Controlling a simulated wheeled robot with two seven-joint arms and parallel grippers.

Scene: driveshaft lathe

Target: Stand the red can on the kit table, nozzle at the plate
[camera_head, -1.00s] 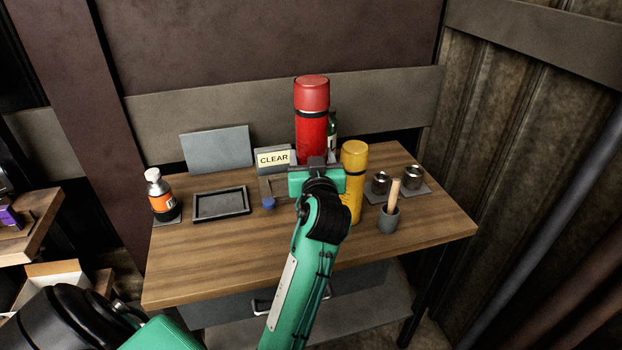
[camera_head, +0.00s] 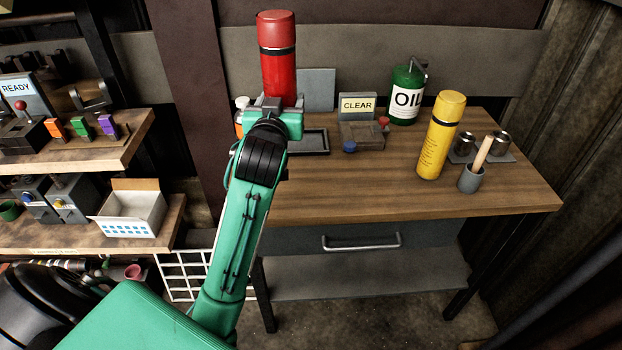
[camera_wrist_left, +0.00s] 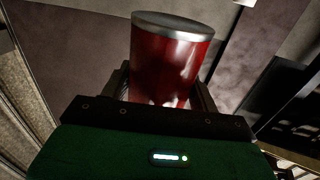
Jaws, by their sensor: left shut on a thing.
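The red can (camera_head: 278,75), with a dark band below its red top, is upright in my left gripper (camera_head: 272,108), above the left part of the wooden kit table (camera_head: 330,195). It also shows in the left wrist view (camera_wrist_left: 170,65), between the fingers, with a grey rim at its end. My left gripper is shut on it. A grey upright plate (camera_head: 317,90) stands at the back of the table, just right of the can in the picture. I cannot make out the can's nozzle. My right gripper is not in view.
A black tray (camera_head: 312,152), the CLEAR sign (camera_head: 357,105), a green OIL can (camera_head: 405,100), a yellow can (camera_head: 440,140) and a grey cup (camera_head: 470,180) stand on the table. A bottle (camera_head: 241,103) is mostly hidden behind my gripper. The table's front middle is clear.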

